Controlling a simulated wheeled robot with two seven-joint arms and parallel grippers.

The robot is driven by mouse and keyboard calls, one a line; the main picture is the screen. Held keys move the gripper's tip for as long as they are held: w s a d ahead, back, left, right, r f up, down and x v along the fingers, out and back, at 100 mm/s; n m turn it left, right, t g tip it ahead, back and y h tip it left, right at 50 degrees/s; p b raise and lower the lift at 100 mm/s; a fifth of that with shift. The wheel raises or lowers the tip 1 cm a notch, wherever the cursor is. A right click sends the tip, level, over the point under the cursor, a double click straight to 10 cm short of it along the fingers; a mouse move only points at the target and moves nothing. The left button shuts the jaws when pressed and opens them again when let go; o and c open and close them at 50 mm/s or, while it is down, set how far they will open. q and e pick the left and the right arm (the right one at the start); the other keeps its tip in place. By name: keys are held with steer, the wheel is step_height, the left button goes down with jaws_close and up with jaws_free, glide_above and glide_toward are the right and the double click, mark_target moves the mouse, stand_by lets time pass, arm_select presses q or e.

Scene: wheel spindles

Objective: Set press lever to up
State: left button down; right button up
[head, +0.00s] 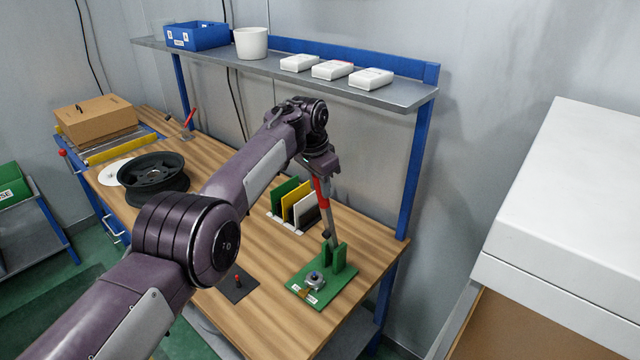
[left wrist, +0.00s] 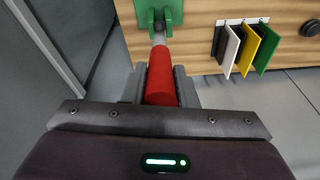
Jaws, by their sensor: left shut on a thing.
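The press lever (head: 328,220) is a grey bar with a red handle, standing nearly upright with a slight lean on a green press (head: 338,283) at the right end of the workbench. A small round metal part (head: 315,278) sits on the press base. My left gripper (head: 320,170) is at the top of the lever, shut on the red handle. In the left wrist view the red handle (left wrist: 161,80) lies between the two fingers, with the green press (left wrist: 158,14) beyond it. My right gripper is not in view.
A rack of green, yellow and white plates (head: 296,205) stands close left of the lever. A black wheel (head: 154,173) and a cardboard box (head: 96,119) are at the bench's left. A grey shelf (head: 400,92) runs above. A white-topped box (head: 570,200) is at right.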

arm_select(q)
steer(key=shift+d, duration=0.1)
steer(key=c, duration=1.4)
jaws_free()
steer(key=shift+o, duration=1.1)
steer(key=shift+w+d, duration=0.15)
steer(key=shift+r, duration=0.4)
steer(key=b+v, duration=0.2)
steer(key=v, duration=0.3)
steer(key=shift+r, duration=0.9)
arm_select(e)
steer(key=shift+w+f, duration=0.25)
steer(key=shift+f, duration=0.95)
